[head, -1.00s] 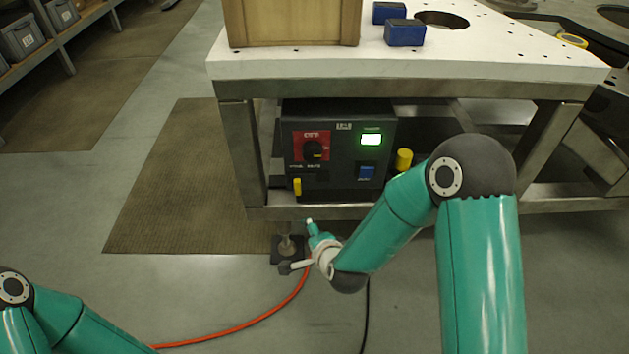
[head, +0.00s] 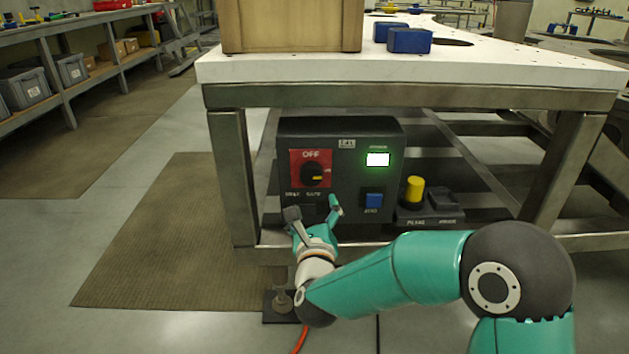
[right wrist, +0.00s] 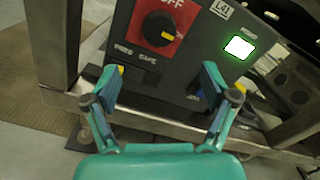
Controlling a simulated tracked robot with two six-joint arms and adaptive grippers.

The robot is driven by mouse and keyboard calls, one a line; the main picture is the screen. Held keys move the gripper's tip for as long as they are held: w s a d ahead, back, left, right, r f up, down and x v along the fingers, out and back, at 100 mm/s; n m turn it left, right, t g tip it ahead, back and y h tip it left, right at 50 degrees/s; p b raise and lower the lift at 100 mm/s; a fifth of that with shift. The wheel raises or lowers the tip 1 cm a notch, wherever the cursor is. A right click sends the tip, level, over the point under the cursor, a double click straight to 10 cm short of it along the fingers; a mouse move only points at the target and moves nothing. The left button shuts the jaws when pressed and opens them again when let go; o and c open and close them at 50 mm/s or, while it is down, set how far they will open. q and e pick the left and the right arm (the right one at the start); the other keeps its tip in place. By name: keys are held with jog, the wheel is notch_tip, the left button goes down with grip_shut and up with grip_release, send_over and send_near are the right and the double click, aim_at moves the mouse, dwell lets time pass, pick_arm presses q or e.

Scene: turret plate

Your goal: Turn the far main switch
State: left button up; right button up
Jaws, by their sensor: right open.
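The main switch (head: 313,174) is a black rotary knob with a yellow mark on a red plate labelled OFF. It is on the left of a dark control box (head: 341,207) under the white table. In the right wrist view the knob (right wrist: 159,30) is at the top, beyond the fingers. My right gripper (head: 313,212) is open and empty, just below and in front of the switch, apart from it. In the right wrist view its two fingers (right wrist: 158,85) are spread wide. My left gripper is out of view.
A lit green display (head: 378,159) and a blue button (head: 374,200) are on the box's right side. A yellow knob (head: 415,189) stands right of the box. Table legs (head: 236,185) flank the box. A wooden crate (head: 292,27) and blue blocks (head: 409,41) are on the tabletop (head: 480,70).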

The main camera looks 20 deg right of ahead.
aim_at(311, 178)
jog(key=b+x, duration=0.1)
jog(key=x, duration=1.2)
jog(key=shift+w+d, duration=0.1)
jog(key=shift+w, duration=0.05)
